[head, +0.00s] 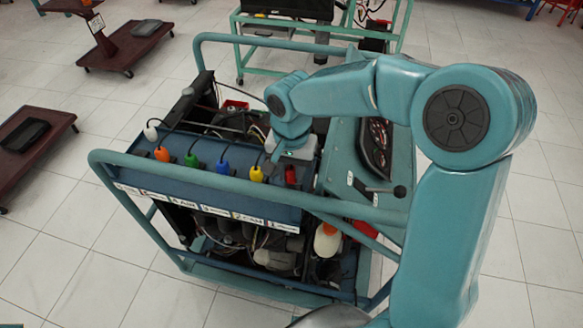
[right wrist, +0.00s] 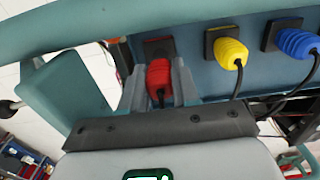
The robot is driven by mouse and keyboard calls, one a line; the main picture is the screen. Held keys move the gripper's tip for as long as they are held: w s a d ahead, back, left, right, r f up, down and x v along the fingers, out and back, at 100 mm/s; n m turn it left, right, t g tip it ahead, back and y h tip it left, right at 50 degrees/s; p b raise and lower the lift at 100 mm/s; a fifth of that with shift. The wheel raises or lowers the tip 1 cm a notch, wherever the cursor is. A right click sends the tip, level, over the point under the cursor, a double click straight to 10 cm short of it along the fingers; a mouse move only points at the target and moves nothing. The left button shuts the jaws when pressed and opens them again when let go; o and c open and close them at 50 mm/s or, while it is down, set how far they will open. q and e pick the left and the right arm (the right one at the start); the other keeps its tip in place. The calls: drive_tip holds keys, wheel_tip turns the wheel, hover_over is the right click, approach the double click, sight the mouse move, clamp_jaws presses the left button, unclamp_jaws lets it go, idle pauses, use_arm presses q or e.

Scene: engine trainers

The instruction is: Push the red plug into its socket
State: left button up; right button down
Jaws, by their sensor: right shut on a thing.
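The red plug (head: 290,176) is at the right end of a row of coloured plugs on the blue panel of the engine trainer. My right gripper (head: 289,160) reaches down to it from above. In the right wrist view, the fingers of my right gripper (right wrist: 157,88) are shut on the red plug (right wrist: 158,76), one on each side. Its dark square socket (right wrist: 157,46) with a red edge is just beyond the plug's front end. I cannot tell whether a gap is left between them. My left gripper is not in view.
Yellow (head: 256,174), blue (head: 222,167), green (head: 191,160) and orange (head: 162,154) plugs sit along the panel (head: 215,188) to the left. A teal frame rail (head: 250,197) runs in front. The gauge console (head: 372,150) stands close on the right.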

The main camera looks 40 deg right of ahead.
sight(292, 180)
drive_tip(key=shift+f+b, duration=0.55)
drive_tip(key=shift+f, duration=0.55)
idle(1.3)
drive_tip(key=shift+f+b, duration=0.6)
drive_tip(key=shift+b, duration=0.15)
drive_tip(key=c, duration=0.8)
unclamp_jaws()
wheel_tip(292, 180, up, 16)
drive_tip(key=shift+w+r+p, duration=0.1)
drive_tip(key=shift+r+p, duration=0.05)
drive_tip(key=shift+p, duration=0.4)
